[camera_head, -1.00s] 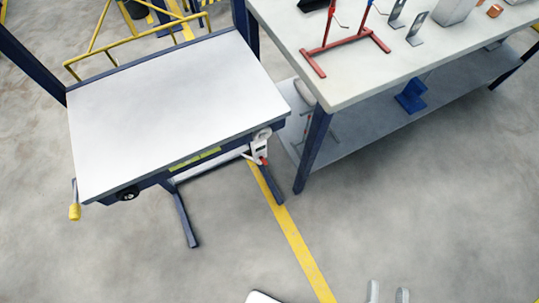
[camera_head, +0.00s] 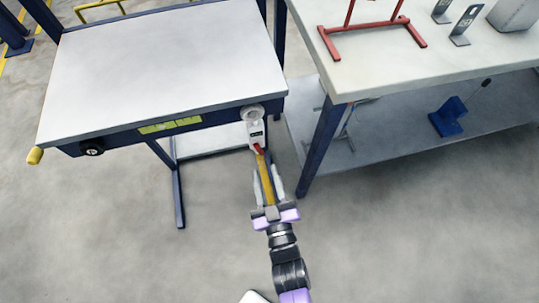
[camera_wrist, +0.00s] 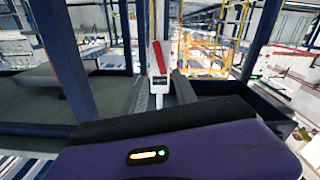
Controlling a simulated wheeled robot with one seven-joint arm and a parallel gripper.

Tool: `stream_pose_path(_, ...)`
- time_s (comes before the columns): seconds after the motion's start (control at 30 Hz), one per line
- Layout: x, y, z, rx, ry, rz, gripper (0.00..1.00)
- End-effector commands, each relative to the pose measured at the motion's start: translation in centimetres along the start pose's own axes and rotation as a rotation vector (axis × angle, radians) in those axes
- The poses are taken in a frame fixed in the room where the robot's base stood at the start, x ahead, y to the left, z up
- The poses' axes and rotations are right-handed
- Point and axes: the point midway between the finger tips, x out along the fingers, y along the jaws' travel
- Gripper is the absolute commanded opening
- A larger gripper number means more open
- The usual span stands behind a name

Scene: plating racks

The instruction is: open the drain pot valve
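The drain pot valve (camera_head: 255,133) is a white fitting with a small dark label, at the front right corner of the blue-framed bench. Its short red handle (camera_head: 259,150) shows at its lower end. In the wrist view the white fitting (camera_wrist: 160,86) and red handle (camera_wrist: 157,57) are near the picture's middle. The fingers look apart from the handle, though the exact gap is hard to judge.
A second table (camera_head: 390,70) with a blue leg (camera_head: 325,150) stands close on the right. The front floor is clear.

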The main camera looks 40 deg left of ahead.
Motion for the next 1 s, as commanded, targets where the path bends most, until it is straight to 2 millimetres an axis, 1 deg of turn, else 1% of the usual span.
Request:
stream_pose_path(0.03,-0.4,-0.3,0.9,-0.004,-0.015,-0.006,0.35)
stream_pose_path(0.07,-0.4,-0.4,1.1,-0.007,-0.017,-0.007,0.35)
stream_pose_path(0.17,0.1,-0.4,1.2,-0.015,-0.013,-0.009,0.35)
stream_pose_path(0.27,1.3,-0.4,1.1,-0.015,-0.010,-0.009,0.35)
stream_pose_path(0.5,5.0,-0.4,1.2,-0.016,-0.011,-0.008,0.35)
stream_pose_path(0.63,6.4,-0.4,1.2,-0.014,-0.012,-0.008,0.35)
stream_pose_path(0.8,7.2,-0.4,1.3,-0.014,-0.014,-0.008,0.35)
stream_pose_path(1.0,7.2,-0.4,1.2,-0.014,-0.014,-0.008,0.35)
